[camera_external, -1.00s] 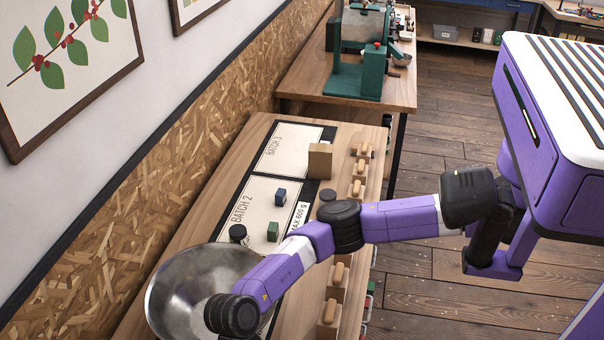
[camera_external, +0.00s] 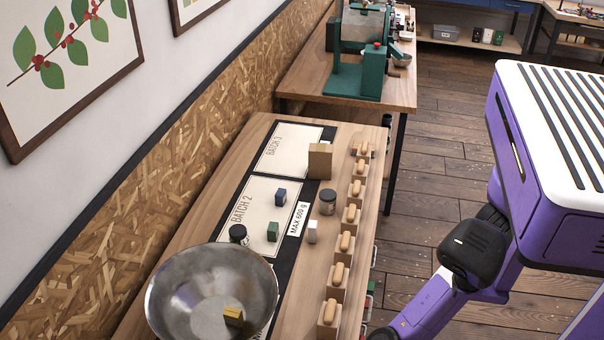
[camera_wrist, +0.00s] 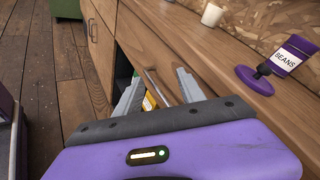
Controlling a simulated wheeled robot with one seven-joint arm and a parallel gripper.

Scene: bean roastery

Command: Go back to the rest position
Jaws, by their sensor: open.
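My gripper (camera_wrist: 158,88) shows in the wrist view with its two grey fingers apart. It hangs beside the wooden counter front (camera_wrist: 155,45), clear of the tabletop. A small yellow-orange thing shows between the fingers, but I cannot tell what it is or how far beyond them it lies. In the external view my arm hangs low at the bottom right, off the bench edge, and the gripper is out of frame. The metal bowl (camera_external: 185,275) on the bench holds a yellow block (camera_external: 233,316).
The bench carries a green block (camera_external: 273,232), a blue block (camera_external: 281,197), dark jars (camera_external: 328,202), a larger wooden block (camera_external: 320,161) and a row of wooden holders.

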